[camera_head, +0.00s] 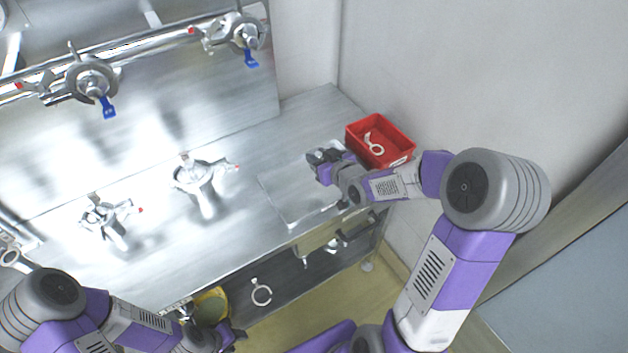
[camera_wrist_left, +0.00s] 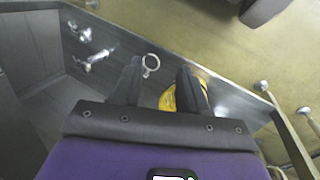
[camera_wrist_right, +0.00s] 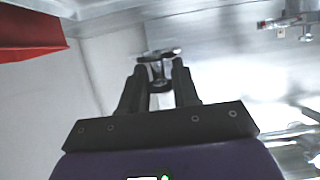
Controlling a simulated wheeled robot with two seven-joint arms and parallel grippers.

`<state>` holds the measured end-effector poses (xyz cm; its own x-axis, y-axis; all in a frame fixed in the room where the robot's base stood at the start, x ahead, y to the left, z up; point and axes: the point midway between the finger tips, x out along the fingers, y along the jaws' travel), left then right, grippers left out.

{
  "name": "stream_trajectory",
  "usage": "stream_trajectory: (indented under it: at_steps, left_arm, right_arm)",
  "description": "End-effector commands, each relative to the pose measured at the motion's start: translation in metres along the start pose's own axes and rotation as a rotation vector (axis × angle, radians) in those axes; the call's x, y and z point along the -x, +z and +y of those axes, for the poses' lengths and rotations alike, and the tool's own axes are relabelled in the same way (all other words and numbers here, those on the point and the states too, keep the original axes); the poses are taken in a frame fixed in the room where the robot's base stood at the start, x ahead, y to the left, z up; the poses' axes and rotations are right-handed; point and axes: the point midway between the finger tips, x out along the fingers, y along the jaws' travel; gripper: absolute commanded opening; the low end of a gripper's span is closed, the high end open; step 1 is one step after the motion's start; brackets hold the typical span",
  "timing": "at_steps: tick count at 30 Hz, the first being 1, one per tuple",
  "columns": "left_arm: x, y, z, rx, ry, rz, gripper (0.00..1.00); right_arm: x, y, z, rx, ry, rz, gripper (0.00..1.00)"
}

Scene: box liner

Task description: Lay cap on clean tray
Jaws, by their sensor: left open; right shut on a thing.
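My right gripper (camera_head: 322,168) is over the far part of the shallow metal tray (camera_head: 284,187) on the steel counter. In the right wrist view its fingers (camera_wrist_right: 160,82) are shut on a small metallic piece, the cap (camera_wrist_right: 158,58), which sticks out past the fingertips. Whether the cap touches the tray is hard to tell. My left gripper (camera_wrist_left: 162,75) is open and empty, low in front of the counter. It is partly cut off at the bottom of the head view.
A red bin (camera_head: 401,160) holding a white ring clamp (camera_head: 374,143) stands right of the tray. Valves (camera_head: 203,175) rise from the counter on the left. Below are a lower shelf with another ring clamp (camera_head: 261,292) and a yellow container (camera_head: 212,306).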

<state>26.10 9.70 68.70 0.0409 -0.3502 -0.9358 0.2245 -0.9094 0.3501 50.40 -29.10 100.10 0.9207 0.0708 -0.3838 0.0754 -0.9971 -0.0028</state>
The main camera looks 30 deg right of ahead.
Motion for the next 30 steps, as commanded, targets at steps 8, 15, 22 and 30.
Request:
stream_trajectory:
  at_steps: [8,15,22,30]
  left_arm:
    - [-0.012,-0.001,-0.005,0.000,0.000,0.000,0.43]
    - [-0.017,-0.001,-0.007,0.000,0.000,0.000,0.43]
    - [-0.025,-0.001,-0.010,0.000,0.000,0.000,0.43]
    - [-0.025,-0.001,-0.010,0.000,0.000,0.000,0.43]
  right_arm:
    - [-0.014,0.043,0.004,-0.002,-0.005,-0.003,0.00]
    - [-0.022,0.063,0.005,0.000,-0.003,0.001,0.00]
    - [-0.034,0.092,0.004,-0.001,-0.003,-0.001,0.00]
    - [-0.035,0.094,0.005,0.002,-0.002,0.003,0.00]
